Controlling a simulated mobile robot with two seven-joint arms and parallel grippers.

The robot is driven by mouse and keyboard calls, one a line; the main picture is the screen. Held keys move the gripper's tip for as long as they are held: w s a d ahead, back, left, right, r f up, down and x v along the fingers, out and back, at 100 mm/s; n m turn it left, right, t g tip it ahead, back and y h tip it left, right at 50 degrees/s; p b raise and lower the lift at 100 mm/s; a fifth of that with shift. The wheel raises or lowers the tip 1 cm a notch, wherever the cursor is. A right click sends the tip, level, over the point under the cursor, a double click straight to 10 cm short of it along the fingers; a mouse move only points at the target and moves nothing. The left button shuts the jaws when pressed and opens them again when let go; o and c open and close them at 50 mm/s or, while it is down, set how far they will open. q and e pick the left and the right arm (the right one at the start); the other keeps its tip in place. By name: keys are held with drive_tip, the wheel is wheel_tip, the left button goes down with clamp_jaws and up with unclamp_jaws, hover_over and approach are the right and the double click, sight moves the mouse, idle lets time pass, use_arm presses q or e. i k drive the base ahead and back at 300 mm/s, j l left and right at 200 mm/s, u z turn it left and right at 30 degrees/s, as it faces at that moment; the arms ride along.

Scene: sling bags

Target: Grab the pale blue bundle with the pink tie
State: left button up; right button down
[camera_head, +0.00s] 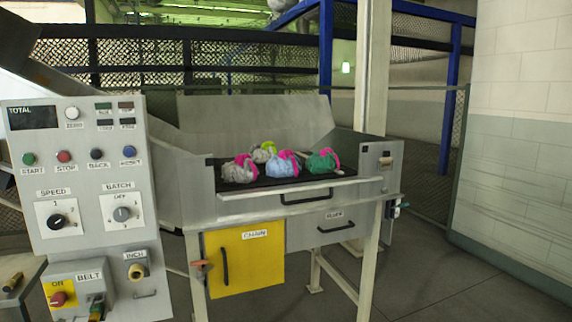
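The pale blue bundle with the pink tie (281,165) lies on the black belt surface of a grey metal machine, at the front middle of a small group. A grey bundle with a pink tie (240,170) sits just left of it. A green bundle with a pink tie (321,162) sits to its right. A yellow-green and grey bundle (264,152) lies behind it, partly hidden. Neither of my grippers is in view.
The machine's tray (290,190) has a raised front lip and side walls. A control panel (85,190) with knobs and buttons stands at left. A yellow door (243,265) is below. A mesh fence and blue posts (449,100) stand behind. Floor at right is clear.

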sight(285, 163)
drive_tip(key=i+l+u, duration=0.1)
drive_tip(key=i+l, duration=0.3)
drive_tip(key=i+l+u, duration=0.1)
drive_tip(key=i+l, duration=0.25)
drive_tip(key=l, duration=0.25)
